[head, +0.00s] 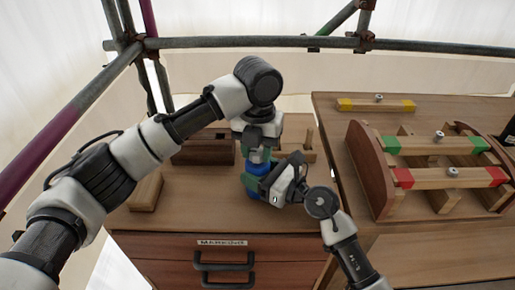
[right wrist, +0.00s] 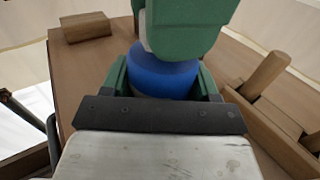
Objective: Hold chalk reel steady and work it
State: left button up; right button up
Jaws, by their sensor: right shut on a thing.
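The blue chalk reel (head: 250,188) stands on the wooden bench top, largely covered by my two grippers. In the right wrist view the reel (right wrist: 163,76) is a blue cylinder between the green fingers of my right gripper (right wrist: 160,84). My right gripper (head: 262,184) comes in low from the right and is shut on the reel's body. My left gripper (head: 258,158) points down from above at the reel's top. Its green finger (right wrist: 185,25) hides the top in the right wrist view, so I cannot tell whether it grips anything.
A drawer labelled MARKING (head: 222,262) is below the bench top. A wooden block (head: 146,192), a dark wooden box (head: 204,150) and a wooden rack (head: 309,146) stand around the reel. At right, a wooden frame (head: 368,168) with red- and green-ended rails sits on another top.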

aim_at(257, 151)
pick_arm(q)
jog(key=o, duration=0.5)
jog(key=shift+c, duration=0.2)
notch_tip(257, 151, up, 12)
dwell(0.4)
pick_arm(e)
jog(key=o, duration=1.1)
